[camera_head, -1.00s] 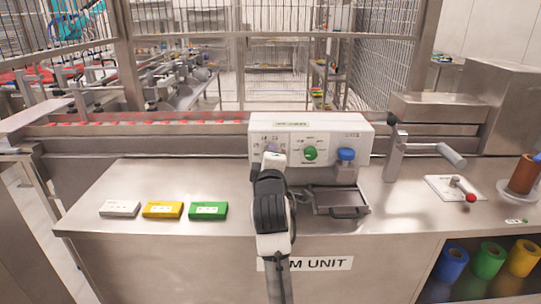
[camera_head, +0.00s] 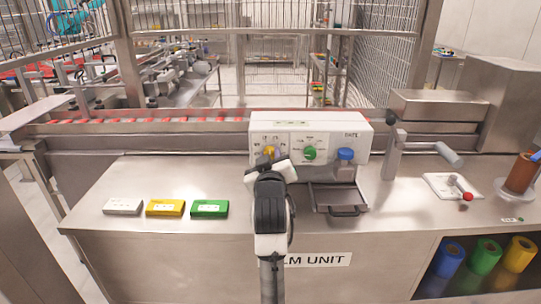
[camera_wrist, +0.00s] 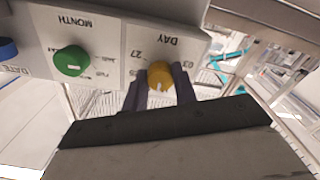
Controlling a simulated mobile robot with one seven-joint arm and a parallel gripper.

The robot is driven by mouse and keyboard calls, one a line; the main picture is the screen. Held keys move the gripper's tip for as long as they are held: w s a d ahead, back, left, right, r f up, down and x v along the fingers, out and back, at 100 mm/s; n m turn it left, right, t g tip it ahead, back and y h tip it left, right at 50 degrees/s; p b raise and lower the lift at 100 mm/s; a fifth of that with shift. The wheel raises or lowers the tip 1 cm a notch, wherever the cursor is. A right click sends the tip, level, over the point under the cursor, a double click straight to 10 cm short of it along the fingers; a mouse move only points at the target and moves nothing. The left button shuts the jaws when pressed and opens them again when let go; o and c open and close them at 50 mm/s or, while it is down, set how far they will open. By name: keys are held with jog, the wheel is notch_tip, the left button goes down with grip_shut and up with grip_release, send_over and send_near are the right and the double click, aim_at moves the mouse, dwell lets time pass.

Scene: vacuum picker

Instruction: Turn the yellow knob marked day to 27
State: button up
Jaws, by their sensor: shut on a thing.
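The yellow day knob (camera_head: 269,151) is at the left end of the white panel (camera_head: 335,141). My gripper (camera_head: 268,160) is right in front of it. In the wrist view, which looks at the panel upside down, the knob (camera_wrist: 160,75) sits between the two dark fingers of my gripper (camera_wrist: 161,80), which are shut on it. The word DAY stands beside the knob, with printed numbers around it. The 27 shows to the knob's upper left in that view. A pale mark shows on the knob's lower side; its exact reading is unclear.
A dark tray (camera_head: 338,196) is below the stamp. White (camera_head: 122,206), yellow (camera_head: 165,207) and green (camera_head: 209,208) boxes lie on the steel table at left.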

jog(key=m, duration=2.2)
jog(key=shift+a, duration=0.2)
jog(key=shift+m, duration=0.3)
jog(key=o, duration=1)
jog(key=shift+r, duration=0.1)
jog(key=shift+c, duration=0.2)
